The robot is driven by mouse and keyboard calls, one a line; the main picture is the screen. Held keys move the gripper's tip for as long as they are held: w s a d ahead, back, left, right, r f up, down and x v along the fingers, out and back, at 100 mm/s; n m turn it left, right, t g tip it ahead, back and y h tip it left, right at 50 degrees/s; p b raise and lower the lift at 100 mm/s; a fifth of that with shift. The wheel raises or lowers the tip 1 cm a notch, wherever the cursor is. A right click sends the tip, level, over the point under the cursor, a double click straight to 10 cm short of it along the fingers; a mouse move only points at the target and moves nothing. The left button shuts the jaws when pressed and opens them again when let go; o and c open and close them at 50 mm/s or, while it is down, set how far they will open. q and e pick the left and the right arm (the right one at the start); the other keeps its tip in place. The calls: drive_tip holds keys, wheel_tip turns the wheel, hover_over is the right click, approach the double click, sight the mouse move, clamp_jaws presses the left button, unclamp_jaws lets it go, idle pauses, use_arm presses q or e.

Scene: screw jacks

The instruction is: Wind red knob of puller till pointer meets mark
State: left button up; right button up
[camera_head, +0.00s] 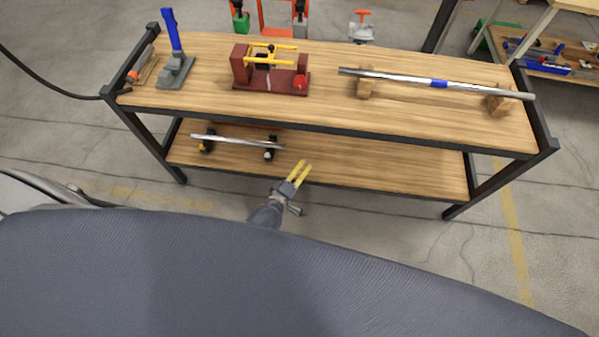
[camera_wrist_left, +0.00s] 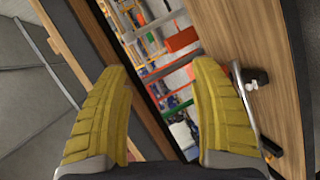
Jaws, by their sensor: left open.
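The puller (camera_head: 241,66) stands on the bench top, left of centre in the head view. It has a dark red body with yellow bars across its top and a black part between them. Its red knob (camera_head: 300,82) is at the right front. A pale line shows on the front of the body; the pointer and mark are too small to tell. My left gripper (camera_head: 303,172) has yellow fingers and is in front of the lower shelf, below and apart from the puller. The left wrist view shows its fingers (camera_wrist_left: 160,68) spread and empty. My right gripper is not in view.
The bench top (camera_head: 330,110) also bears a blue-handled grey tool (camera_head: 174,48) at left and a long metal bar (camera_head: 410,80) on wooden blocks at right. Another bar (camera_head: 238,140) rests on the lower shelf (camera_head: 350,173). The bench's black front edge lies between gripper and puller.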

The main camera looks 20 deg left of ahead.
sight(299, 84)
use_arm(q)
drive_tip(key=w+a+r+n+t+y, duration=0.2)
drive_tip(key=w+r+n+y, duration=0.1)
drive_tip(key=r+n, duration=0.7)
drive_tip(key=w+a+r+n+t+y, duration=0.1)
drive_tip(key=w+a+r+n+y, duration=0.15)
drive_tip(key=r+n, duration=0.7)
drive_tip(key=shift+m, duration=0.75)
drive_tip(key=w, duration=0.5)
drive_tip(key=w+a+r, duration=0.1)
drive_tip(key=w, duration=0.5)
drive_tip(key=w+a, duration=0.1)
drive_tip(key=w, duration=0.5)
drive_tip(key=shift+w+a+r, duration=0.1)
drive_tip(key=shift+w+r, duration=0.05)
drive_tip(key=shift+r, duration=0.2)
drive_tip(key=shift+c, duration=0.4)
drive_tip(key=c, duration=1.2)
drive_tip(key=shift+m, duration=1.4)
drive_tip(key=shift+c, duration=0.3)
